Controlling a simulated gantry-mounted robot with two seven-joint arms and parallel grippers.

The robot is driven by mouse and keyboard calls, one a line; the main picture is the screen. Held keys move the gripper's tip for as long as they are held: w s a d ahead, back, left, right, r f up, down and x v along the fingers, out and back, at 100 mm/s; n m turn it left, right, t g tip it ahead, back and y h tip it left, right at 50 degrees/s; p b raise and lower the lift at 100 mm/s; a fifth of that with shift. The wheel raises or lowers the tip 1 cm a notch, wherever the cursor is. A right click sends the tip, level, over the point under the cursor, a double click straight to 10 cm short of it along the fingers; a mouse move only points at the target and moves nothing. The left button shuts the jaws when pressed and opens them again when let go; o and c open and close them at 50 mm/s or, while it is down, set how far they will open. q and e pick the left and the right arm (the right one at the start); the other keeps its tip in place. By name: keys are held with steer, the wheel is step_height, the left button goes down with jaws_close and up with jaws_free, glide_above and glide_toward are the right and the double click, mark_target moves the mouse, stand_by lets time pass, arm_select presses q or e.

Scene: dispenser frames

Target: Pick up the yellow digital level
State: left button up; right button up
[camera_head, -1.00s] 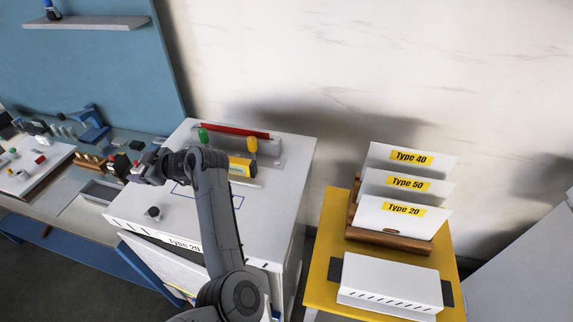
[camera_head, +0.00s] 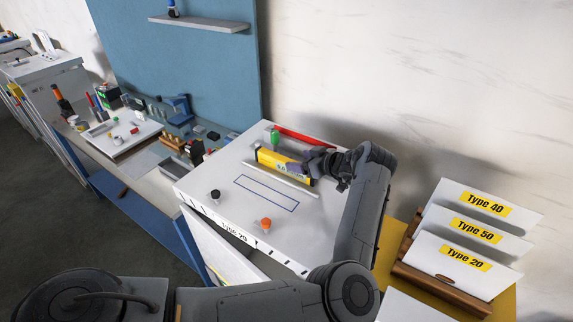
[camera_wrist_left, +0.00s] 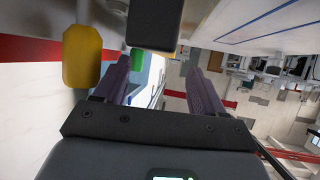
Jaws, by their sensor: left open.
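My right gripper is in neither view.
A green knob (camera_head: 275,138) and a red bar (camera_head: 308,138) are behind the level. A yellow knob (camera_wrist_left: 82,55) is left of the fingers. A blue outlined rectangle (camera_head: 240,178), black knob (camera_head: 215,195) and orange knob (camera_head: 265,224) are in front. Type-labelled panels (camera_head: 470,222) stand right.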

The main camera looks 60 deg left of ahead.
mark_target(286, 160)
arm_select(q)
steer(key=x, duration=0.1)
steer(key=p+x, duration=0.1)
steer(key=x, duration=0.1)
steer(key=p+x, duration=0.1)
steer(key=x, duration=0.1)
steer(key=shift+s, duration=0.25)
steer(key=shift+a+f, duration=0.15)
steer(key=shift+a, duration=0.1)
jaws_close()
